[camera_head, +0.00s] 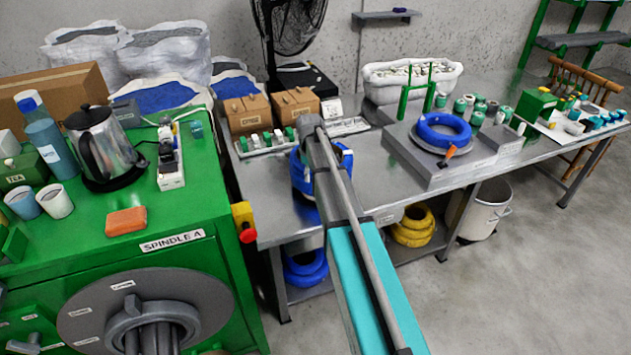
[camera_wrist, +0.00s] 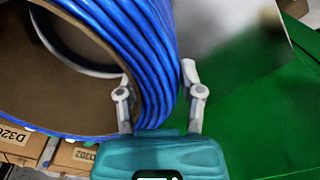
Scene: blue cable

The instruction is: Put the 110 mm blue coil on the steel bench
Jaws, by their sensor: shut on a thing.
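My gripper (camera_wrist: 159,80) is shut on the wall of a blue coil (camera_wrist: 150,45), one finger inside the ring and one outside. In the head view this coil (camera_head: 300,178) shows partly behind my arm, at the left end of the steel bench (camera_head: 370,178). I cannot tell whether it touches the bench top. My arm hides much of it, and its size cannot be read. Another blue coil (camera_head: 443,130) lies on a grey raised platform (camera_head: 440,172) on the bench, with an orange tag at its front.
A green cabinet (camera_head: 170,235) with a kettle (camera_head: 95,145) stands left of the bench. Cardboard boxes (camera_head: 247,113), a terminal strip (camera_head: 265,142) and a fan (camera_head: 290,25) are behind the coil. Blue coils (camera_head: 306,270) and yellow coils (camera_head: 412,228) lie under the bench.

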